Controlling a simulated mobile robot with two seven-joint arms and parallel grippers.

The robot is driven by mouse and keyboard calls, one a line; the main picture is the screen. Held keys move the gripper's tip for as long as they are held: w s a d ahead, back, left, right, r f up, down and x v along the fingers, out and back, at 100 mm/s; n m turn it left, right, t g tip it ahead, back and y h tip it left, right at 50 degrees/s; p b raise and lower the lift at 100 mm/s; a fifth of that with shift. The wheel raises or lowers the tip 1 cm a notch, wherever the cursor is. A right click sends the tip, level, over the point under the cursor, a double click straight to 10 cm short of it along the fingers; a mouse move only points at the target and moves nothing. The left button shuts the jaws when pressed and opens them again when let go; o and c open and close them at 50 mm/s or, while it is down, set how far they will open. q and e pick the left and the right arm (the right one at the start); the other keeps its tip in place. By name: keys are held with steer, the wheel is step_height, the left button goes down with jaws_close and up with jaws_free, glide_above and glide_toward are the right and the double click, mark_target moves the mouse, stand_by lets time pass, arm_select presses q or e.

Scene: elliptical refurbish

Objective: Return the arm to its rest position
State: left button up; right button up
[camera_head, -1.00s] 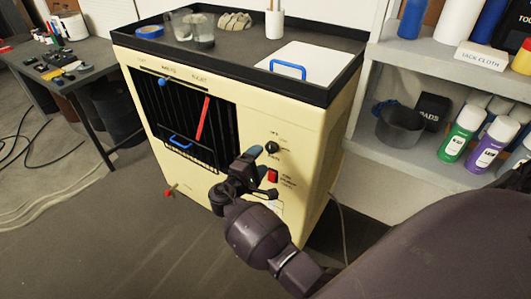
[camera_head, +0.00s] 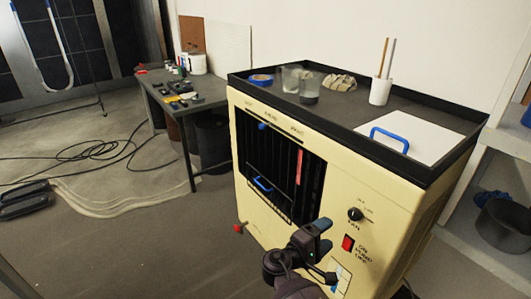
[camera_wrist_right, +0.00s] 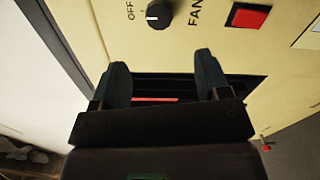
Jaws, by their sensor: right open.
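My right gripper (camera_head: 318,238) is open and empty in front of the cream cabinet (camera_head: 400,255), near its lower right front. In the right wrist view its two dark fingers (camera_wrist_right: 160,80) stand apart with nothing between them. Beyond them is the cabinet front, with the black fan knob (camera_wrist_right: 159,14) and the red switch (camera_wrist_right: 247,15). In the head view the knob (camera_head: 355,214) and red switch (camera_head: 347,243) sit just above and to the right of the gripper. My left gripper does not show.
The cabinet's black-rimmed top holds glass jars (camera_head: 309,85), a white cup with sticks (camera_head: 380,90) and a white lid with a blue handle (camera_head: 408,140). A dark side table (camera_head: 190,106) stands to the left. Cables (camera_head: 75,152) lie on the floor. Shelving (camera_head: 505,140) stands at right.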

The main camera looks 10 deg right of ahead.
steer(key=w+a+f+t+y, duration=0.2)
steer(key=w+a+t+y, duration=0.25)
steer(key=y, duration=0.35)
steer(key=s+d+f+m+y, duration=0.1)
steer(key=s+f+m+y, duration=0.1)
steer(key=s, duration=0.8)
steer(key=s+d+f+m+y, duration=0.1)
steer(key=s+f+m+y, duration=0.1)
steer(key=s, duration=0.8)
steer(key=s+d+f+m+y, duration=0.1)
steer(key=s+d+f+y, duration=0.1)
steer(key=s, duration=0.8)
steer(key=f+y, duration=0.1)
steer(key=y, duration=0.1)
steer(key=shift+s+f+m+y, duration=0.2)
steer(key=shift+f+m+y, duration=0.1)
steer(key=shift+m, duration=0.1)
steer(key=shift+s, duration=0.1)
